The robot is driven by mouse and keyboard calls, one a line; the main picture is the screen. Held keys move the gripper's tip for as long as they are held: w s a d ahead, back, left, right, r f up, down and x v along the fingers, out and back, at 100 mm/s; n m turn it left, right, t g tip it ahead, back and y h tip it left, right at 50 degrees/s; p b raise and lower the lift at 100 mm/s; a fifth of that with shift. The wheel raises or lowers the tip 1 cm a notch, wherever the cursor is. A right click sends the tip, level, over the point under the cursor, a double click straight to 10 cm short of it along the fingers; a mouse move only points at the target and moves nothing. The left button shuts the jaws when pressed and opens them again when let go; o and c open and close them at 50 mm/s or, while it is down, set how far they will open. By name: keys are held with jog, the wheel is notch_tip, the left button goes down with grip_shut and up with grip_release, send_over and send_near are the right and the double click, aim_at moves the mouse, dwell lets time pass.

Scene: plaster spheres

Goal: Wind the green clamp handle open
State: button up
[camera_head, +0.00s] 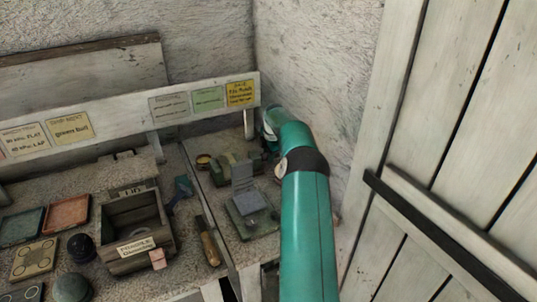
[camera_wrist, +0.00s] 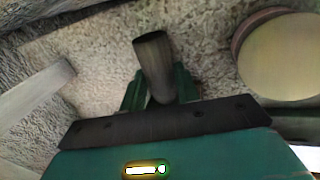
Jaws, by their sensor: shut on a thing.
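In the wrist view, my gripper (camera_wrist: 159,88) has its two green fingers on either side of a dark, upright, cylindrical grip (camera_wrist: 152,52). It is shut on this grip, which looks like the end of the clamp handle. No green shows on the grip itself, and its lower end is hidden between the fingers and behind the wrist. In the head view, my teal arm reaches to the back right corner of the bench and hides the gripper and most of the clamp.
A grey block on a plate (camera_head: 249,203) stands left of my arm. A wooden box (camera_head: 132,232), a wooden-handled tool (camera_head: 208,243) and coloured trays (camera_head: 67,213) lie farther left. A plank door (camera_head: 455,130) is at right. A round pale disc (camera_wrist: 285,55) is beside the gripper.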

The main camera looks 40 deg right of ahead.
jog(key=shift+s+t+h, duration=0.25)
jog(key=shift+t+h, duration=0.05)
jog(key=shift+t, duration=0.8)
jog(key=shift+a+f+t, duration=0.1)
jog(key=shift+t, duration=0.3)
jog(key=o, duration=1)
jog(key=shift+c, duration=0.2)
jog(key=v, duration=1.3)
jog(key=shift+s+a+r, duration=0.2)
jog(key=shift+a+r, duration=0.05)
jog(key=shift+r, duration=0.1)
